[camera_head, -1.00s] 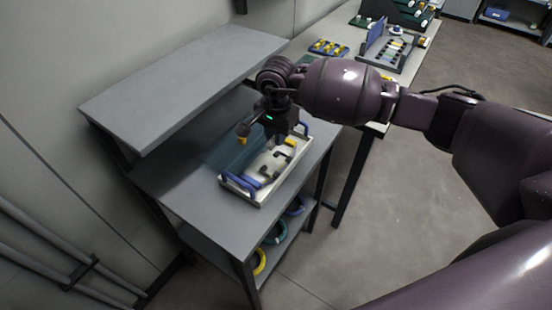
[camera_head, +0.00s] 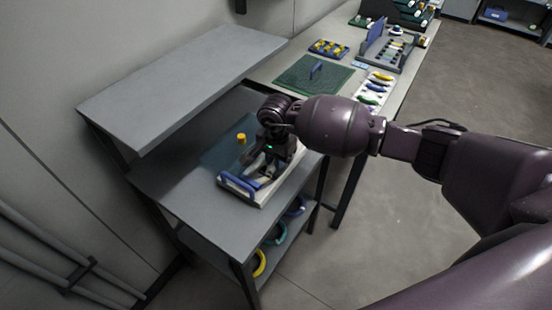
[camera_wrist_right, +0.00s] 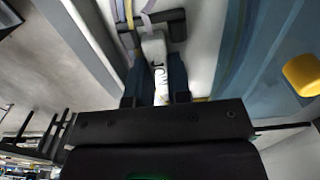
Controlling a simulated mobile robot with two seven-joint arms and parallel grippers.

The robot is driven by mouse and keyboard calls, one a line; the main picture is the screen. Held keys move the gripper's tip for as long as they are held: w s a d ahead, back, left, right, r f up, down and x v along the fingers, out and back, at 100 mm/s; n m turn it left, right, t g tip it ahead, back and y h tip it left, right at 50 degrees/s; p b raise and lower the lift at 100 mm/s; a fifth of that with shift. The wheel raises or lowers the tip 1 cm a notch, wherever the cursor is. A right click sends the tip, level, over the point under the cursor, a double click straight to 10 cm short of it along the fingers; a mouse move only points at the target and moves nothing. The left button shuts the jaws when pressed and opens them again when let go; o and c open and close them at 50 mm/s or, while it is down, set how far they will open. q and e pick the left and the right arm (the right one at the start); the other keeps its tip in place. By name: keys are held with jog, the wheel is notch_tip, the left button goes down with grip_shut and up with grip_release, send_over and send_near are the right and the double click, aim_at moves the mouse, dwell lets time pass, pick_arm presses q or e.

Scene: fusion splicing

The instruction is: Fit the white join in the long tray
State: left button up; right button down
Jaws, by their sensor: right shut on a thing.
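The long tray (camera_head: 265,194) is white with blue handles and lies on the grey bench. My right gripper (camera_head: 266,165) is low over the tray and hides much of its inside. In the right wrist view the gripper (camera_wrist_right: 156,82) is shut on the white join (camera_wrist_right: 154,48), a narrow white piece with dark lettering. The join's far end is at a dark holder (camera_wrist_right: 176,25) in the tray. I cannot tell whether it is seated there. Thin purple and yellowish strands (camera_wrist_right: 128,22) run beyond the join. My left gripper is not in view.
A yellow knob-like object (camera_head: 241,137) stands on the bench behind the tray. A grey shelf (camera_head: 185,85) overhangs the back. The adjoining bench holds a green mat (camera_head: 300,80), a white tray of coloured parts (camera_head: 373,91) and a grey case (camera_head: 384,56). The front left bench is clear.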

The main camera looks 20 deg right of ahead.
jog(key=shift+f, duration=0.2)
jog(key=c, duration=1.1)
grip_release()
jog(key=shift+r, duration=0.1)
